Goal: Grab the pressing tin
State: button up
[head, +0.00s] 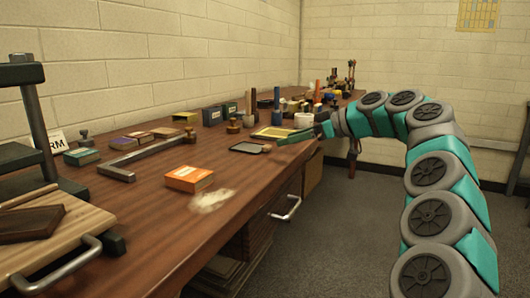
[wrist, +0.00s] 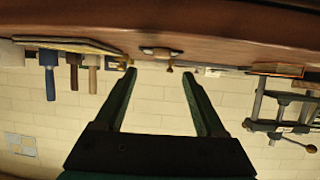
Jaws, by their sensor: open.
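A small flat dark-grey plate (head: 252,148), which looks like the pressing tin, lies on the wooden bench near its front edge. I cannot be sure that it is the tin. My gripper (head: 282,145) is at the bench's front edge, just right of the plate, with its green fingers pointing left. In the wrist view, which is upside down, my gripper (wrist: 160,74) is open with nothing between its fingers. I cannot clearly pick out the plate in that view.
An orange box (head: 189,178), a metal bracket (head: 152,157) and a round wooden stamp (head: 234,126) are on the bench (head: 150,215). A yellow tray (head: 272,132) and a white tub (head: 304,120) stand behind my gripper. A press (head: 40,110) stands at left.

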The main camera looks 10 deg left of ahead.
aim_at(270, 146)
jog(key=x, duration=0.6)
jog(key=shift+s+f+p, duration=0.1)
jog(key=shift+f+p, duration=0.2)
jog(key=shift+p, duration=0.05)
grip_shut()
dwell(0.3)
